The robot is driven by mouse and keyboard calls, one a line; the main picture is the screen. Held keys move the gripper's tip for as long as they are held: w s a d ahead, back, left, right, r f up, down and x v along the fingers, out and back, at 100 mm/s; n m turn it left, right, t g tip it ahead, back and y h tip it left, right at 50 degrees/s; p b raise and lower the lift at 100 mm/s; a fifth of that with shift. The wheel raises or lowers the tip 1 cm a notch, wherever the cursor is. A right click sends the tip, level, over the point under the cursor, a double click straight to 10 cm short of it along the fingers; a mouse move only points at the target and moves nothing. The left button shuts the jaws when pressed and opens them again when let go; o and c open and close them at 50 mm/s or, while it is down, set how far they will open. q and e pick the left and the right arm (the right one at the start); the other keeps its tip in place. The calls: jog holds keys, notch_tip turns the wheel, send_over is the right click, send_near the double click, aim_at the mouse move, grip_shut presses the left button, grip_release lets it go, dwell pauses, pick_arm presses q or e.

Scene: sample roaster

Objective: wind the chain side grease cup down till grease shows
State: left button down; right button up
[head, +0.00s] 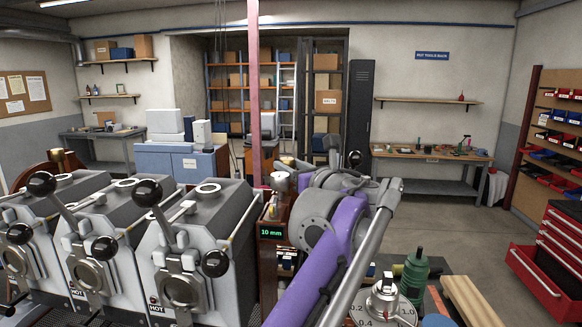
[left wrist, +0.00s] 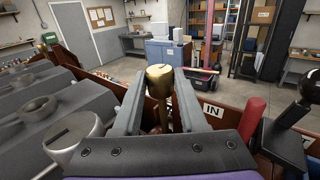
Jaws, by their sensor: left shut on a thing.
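A brass grease cup (head: 281,185) stands on the brown end frame of the roaster, just right of the roaster barrels. My left gripper (head: 286,178) is at this cup, on the purple arm. In the left wrist view the brass cup (left wrist: 160,78) is upright between the two grey fingers of my left gripper (left wrist: 159,92), which are shut on it. No grease can be made out. Another brass cup (head: 58,158) stands at the far left end of the roaster. My right gripper is not in view.
A green display (head: 271,233) below the cup reads 10 mm. Several grey roaster barrels with black ball levers fill the left front. Open floor lies beyond, before the red drawer cabinet (head: 548,255).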

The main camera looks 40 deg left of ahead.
pick_arm(q)
jog(key=c, duration=0.7)
grip_release()
jog(key=shift+c, duration=0.2)
jog(key=b+v, duration=0.1)
jog(key=v, duration=0.9)
jog(key=shift+d, duration=0.4)
jog(key=shift+s, duration=0.15)
